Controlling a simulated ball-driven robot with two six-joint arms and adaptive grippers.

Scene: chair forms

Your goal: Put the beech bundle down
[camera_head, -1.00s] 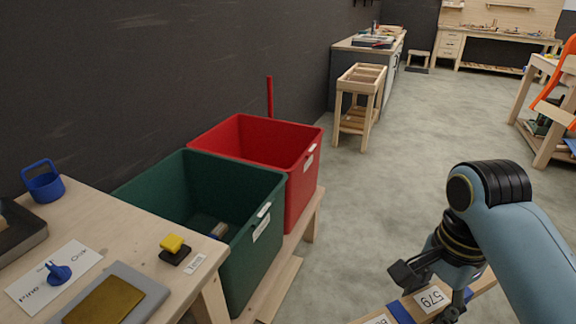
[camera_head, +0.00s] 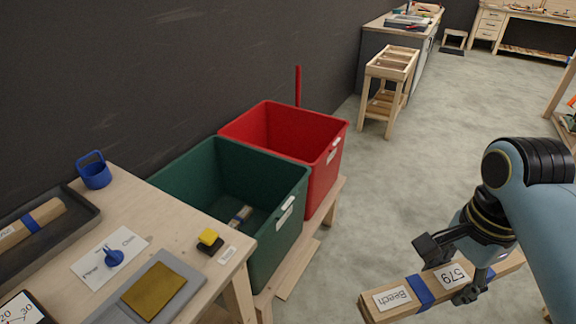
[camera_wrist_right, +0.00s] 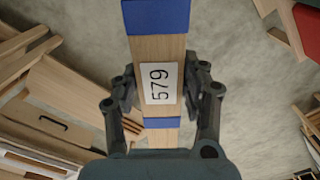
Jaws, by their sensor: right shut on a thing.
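The beech bundle (camera_head: 396,298) is a long light wood piece with blue bands, a "Beech" label and a "579" label. My right gripper (camera_head: 452,272) is shut on it near the "579" label and holds it over the floor, right of the bench. In the right wrist view the bundle (camera_wrist_right: 158,48) runs upright between the two fingers of the gripper (camera_wrist_right: 157,92). My left gripper is not in view.
A green bin (camera_head: 262,258) and a red bin (camera_head: 322,182) stand on a low wooden rack. The green bin holds a bundle. The wooden bench (camera_head: 160,205) carries a dark tray (camera_head: 88,213) with another bundle, a card and a stamp. Open floor lies beyond.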

